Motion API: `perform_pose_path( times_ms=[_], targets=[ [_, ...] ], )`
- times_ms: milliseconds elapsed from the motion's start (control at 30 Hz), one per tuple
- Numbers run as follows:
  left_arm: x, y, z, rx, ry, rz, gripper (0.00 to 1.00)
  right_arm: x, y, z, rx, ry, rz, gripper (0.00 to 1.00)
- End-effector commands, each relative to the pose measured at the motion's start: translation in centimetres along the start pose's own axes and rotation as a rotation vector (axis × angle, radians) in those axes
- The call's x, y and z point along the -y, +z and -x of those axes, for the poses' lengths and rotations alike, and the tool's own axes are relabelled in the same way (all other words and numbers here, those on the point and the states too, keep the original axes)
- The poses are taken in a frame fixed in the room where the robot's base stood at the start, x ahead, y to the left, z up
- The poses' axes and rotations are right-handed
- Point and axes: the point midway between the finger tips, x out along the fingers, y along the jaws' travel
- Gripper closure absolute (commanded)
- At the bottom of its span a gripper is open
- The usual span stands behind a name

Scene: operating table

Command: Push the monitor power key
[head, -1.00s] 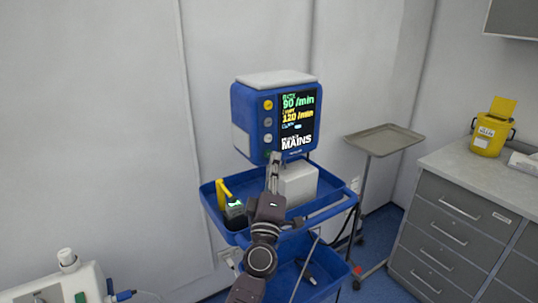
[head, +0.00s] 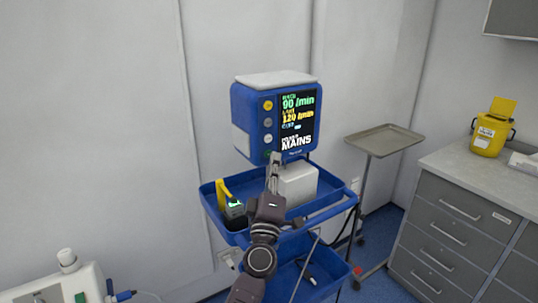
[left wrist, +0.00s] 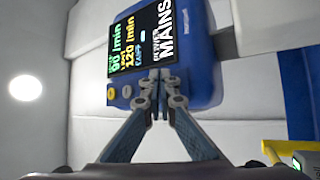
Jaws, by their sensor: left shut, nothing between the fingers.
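The blue monitor (head: 243,110) stands above a blue trolley, its screen lit with "90 /min", "120 /min" and "MAINS". A column of round keys runs down the left of the screen: a yellow key (head: 268,105), a grey one, a pale one, and a green key (head: 268,154) at the bottom. My left gripper (head: 275,157) is shut and empty, its tips at the lower front of the monitor beside the green key. In the left wrist view the shut tips (left wrist: 156,75) overlap the monitor (left wrist: 200,60) and hide its lower keys. I cannot tell whether they touch. My right gripper is out of view.
The trolley's upper tray (head: 335,207) holds a white box (head: 298,185) and a dark device with a yellow handle (head: 226,190). A metal stand tray (head: 385,139) and a grey drawer cabinet (head: 440,225) are at the right.

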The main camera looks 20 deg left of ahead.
Motion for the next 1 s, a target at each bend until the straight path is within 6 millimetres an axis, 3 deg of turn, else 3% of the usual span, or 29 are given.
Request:
perform_pose_path(
  times_ms=[1000],
  targets=[
    [0.47,-0.52,-0.68,0.0,0.0,0.0,1.0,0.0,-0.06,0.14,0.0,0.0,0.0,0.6]
  ],
)
